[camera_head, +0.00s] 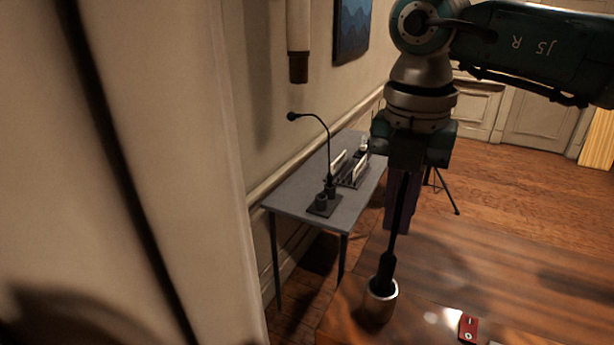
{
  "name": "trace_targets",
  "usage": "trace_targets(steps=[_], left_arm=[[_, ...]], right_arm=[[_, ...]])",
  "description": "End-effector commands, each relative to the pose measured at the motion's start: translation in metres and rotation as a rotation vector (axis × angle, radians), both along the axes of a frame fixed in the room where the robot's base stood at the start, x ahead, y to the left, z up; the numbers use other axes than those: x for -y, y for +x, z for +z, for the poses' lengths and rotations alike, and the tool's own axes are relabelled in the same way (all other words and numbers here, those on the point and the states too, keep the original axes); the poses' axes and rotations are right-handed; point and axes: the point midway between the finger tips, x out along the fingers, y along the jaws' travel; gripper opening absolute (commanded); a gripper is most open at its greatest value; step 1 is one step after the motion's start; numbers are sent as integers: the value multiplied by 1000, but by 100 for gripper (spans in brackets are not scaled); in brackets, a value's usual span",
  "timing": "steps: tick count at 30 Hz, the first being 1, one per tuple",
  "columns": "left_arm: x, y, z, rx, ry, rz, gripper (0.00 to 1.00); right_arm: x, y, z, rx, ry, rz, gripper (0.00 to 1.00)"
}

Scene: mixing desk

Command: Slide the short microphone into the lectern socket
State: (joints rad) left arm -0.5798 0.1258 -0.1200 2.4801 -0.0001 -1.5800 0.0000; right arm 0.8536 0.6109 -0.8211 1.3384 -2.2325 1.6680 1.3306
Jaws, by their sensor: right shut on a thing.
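My right gripper (398,215) points down over the wooden desk, shut on a thin dark microphone (388,268). The microphone is close to upright, with a slight tilt. Its thicker lower end meets the mouth of a silver cup-shaped socket (381,302) on the wooden top. I cannot tell how deep it sits, as the lower tip is hidden. A taller gooseneck microphone (328,150) stands on a dark base on the grey side table (285,197). My left gripper is not in view.
A red card-like object (468,328) lies on the wooden top, right of the socket. A rack (354,172) with light upright pieces stands on the side table. A tripod leg (448,195) stands behind my gripper. The wooden top right of the socket is mostly clear.

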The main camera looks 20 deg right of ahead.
Motion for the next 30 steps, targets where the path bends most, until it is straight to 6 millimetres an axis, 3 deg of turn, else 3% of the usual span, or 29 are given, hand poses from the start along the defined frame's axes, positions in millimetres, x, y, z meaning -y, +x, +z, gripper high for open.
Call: trace_targets(steps=[3, 4, 12, 23, 30], left_arm=[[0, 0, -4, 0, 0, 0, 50], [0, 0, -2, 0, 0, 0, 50], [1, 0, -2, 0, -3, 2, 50], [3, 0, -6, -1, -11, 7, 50], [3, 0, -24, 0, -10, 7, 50]], right_arm=[[0, 0, -4, 1, 0, 0, 0], [0, 0, -2, 1, 0, 0, 14], [0, 0, -2, 0, 0, 0, 44], [0, 0, 3, 1, 1, 0, 45], [-1, 0, 46, 8, -1, 1, 45]])
